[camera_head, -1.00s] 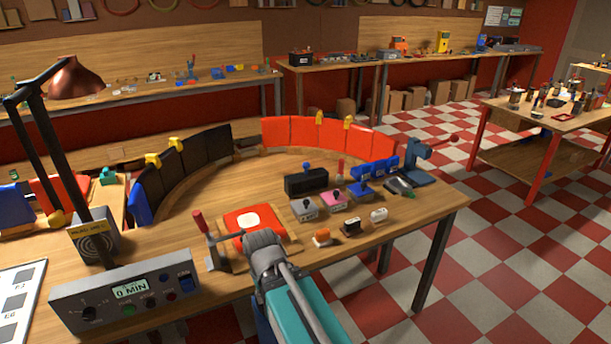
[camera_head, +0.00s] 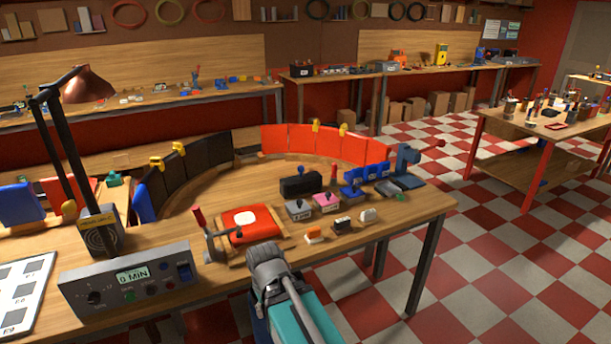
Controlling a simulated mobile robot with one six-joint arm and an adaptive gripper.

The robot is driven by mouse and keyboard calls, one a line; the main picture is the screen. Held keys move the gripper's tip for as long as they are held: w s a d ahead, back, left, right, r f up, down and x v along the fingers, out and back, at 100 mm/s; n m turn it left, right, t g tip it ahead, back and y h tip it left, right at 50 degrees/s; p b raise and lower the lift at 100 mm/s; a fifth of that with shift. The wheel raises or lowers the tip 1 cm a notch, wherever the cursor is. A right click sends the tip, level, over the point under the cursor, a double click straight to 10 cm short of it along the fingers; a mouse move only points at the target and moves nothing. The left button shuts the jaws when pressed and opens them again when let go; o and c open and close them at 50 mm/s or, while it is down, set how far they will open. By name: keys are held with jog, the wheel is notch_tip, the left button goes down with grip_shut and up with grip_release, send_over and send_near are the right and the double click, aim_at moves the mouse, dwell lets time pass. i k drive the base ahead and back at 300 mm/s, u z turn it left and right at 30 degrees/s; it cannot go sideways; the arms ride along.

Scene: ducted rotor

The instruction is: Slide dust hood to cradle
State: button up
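My arm reaches in from the bottom of the head view and ends in my grey gripper (camera_head: 265,256) at the bench's front edge. I see it from behind, so its fingers are hidden and I cannot tell whether it is open or holds anything. Just beyond it, a red block with a white round patch (camera_head: 247,219) sits on a wooden base (camera_head: 283,240). A black box (camera_head: 300,185) stands farther back on the bench. No part is clearly recognisable as the dust hood or the cradle.
A red-handled clamp (camera_head: 205,232) stands left of the red block. Small switches and blocks (camera_head: 325,203) fill the bench's right half. Red panels (camera_head: 320,141) and black panels (camera_head: 180,172) curve behind. A control box (camera_head: 128,280) and lamp (camera_head: 88,85) stand left. Checkered floor is open at right.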

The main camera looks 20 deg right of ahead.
aim_at(303, 183)
jog(key=k, duration=1)
jog(key=z, duration=0.45)
jog(key=i, duration=1.7)
jog(key=u, duration=0.4)
